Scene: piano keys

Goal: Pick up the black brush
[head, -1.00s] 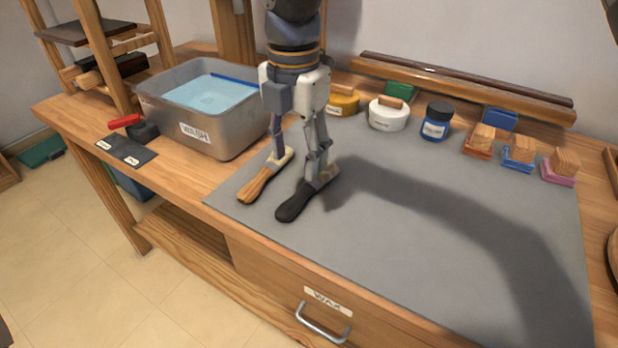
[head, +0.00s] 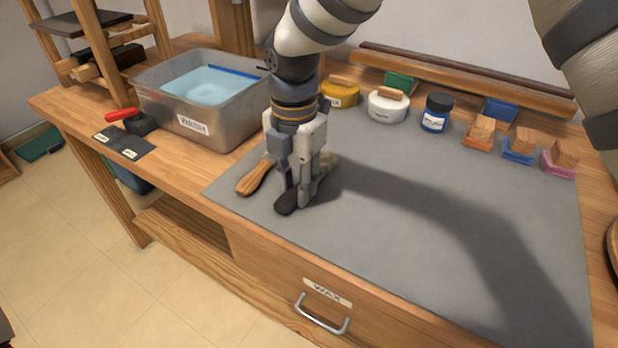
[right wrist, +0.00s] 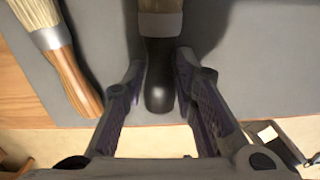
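The black brush (head: 284,208) lies on the grey mat near its front-left corner. Its black handle (right wrist: 160,80) points toward my right gripper in the right wrist view, with the pale bristles at the top edge. My right gripper (head: 297,198) points down over the brush. In the wrist view its two fingers (right wrist: 160,92) stand on either side of the handle, with narrow gaps showing, so it looks open around the handle. The gripper hides part of the brush in the head view. My left gripper is not in view.
A wooden-handled brush (head: 257,178) lies close to the left, also in the wrist view (right wrist: 72,75). A metal wash basin (head: 240,125) stands behind left. Jars and several small blocks line the back. The mat (head: 430,230) is clear to the right.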

